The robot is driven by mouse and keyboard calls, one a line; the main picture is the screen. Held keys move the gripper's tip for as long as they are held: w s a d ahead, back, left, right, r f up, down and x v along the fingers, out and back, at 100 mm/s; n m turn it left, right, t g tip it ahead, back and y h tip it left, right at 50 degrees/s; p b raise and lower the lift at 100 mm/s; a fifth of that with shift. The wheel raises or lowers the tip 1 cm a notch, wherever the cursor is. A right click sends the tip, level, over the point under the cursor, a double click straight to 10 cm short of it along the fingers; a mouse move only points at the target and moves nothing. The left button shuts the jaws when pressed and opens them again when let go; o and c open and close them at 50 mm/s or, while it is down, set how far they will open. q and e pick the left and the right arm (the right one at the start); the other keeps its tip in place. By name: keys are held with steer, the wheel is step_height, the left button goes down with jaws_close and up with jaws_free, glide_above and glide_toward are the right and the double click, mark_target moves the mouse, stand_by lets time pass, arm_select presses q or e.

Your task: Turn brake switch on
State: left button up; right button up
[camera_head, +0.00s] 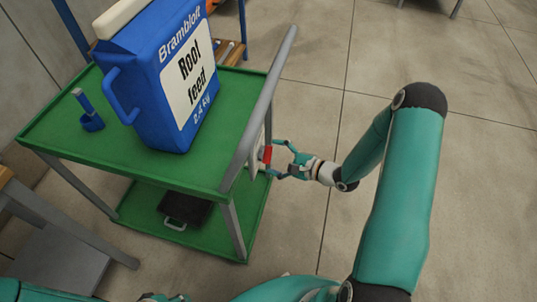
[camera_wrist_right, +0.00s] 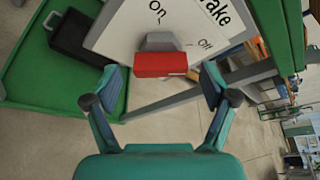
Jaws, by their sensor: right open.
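The brake switch is a red handle on a grey mount (camera_wrist_right: 160,64), fixed to a white plate (camera_wrist_right: 120,35) with the partly cut-off word "Brake" and two position marks. I cannot tell which mark the handle points to. In the head view the red handle (camera_head: 266,154) shows at the right end of the green cart (camera_head: 130,160). My right gripper (camera_head: 277,158) is open, its fingers on either side of the handle. In the wrist view both fingers (camera_wrist_right: 160,90) stand apart from it.
A blue "Root feed" container (camera_head: 150,85) and a small blue holder (camera_head: 92,122) stand on the cart's top. A grey push bar (camera_head: 262,100) rises close to the switch. A black tray (camera_head: 185,208) lies on the lower shelf. The floor at right is clear.

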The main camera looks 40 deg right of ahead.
mark_target(268, 156)
steer(key=shift+x, duration=1.4)
steer(key=c, duration=1.2)
steer(key=shift+o, duration=0.2)
steer(key=n+b, duration=0.1)
steer(key=n+t+b, duration=0.1)
steer(key=shift+a+f+b, duration=0.1)
steer(key=shift+f+b, duration=0.15)
steer(key=shift+b, duration=0.15)
steer(key=n+t+b, duration=0.1)
steer(key=n+b, duration=0.3)
steer(key=b, duration=0.2)
steer(key=n+t+y+b, duration=0.1)
steer(key=n+t+b, duration=0.1)
steer(key=n+b, duration=0.2)
steer(key=n+t+b, duration=0.1)
steer(key=n+b, duration=0.4)
steer(key=b, duration=0.2)
steer(key=shift+f+y+b, duration=0.2)
steer(key=shift+y+b, duration=0.15)
steer(key=shift+y, duration=0.05)
steer(key=shift+r+n+y+b, duration=0.25)
steer(key=shift+n+y+b, duration=0.25)
steer(key=shift+n+b, duration=0.6)
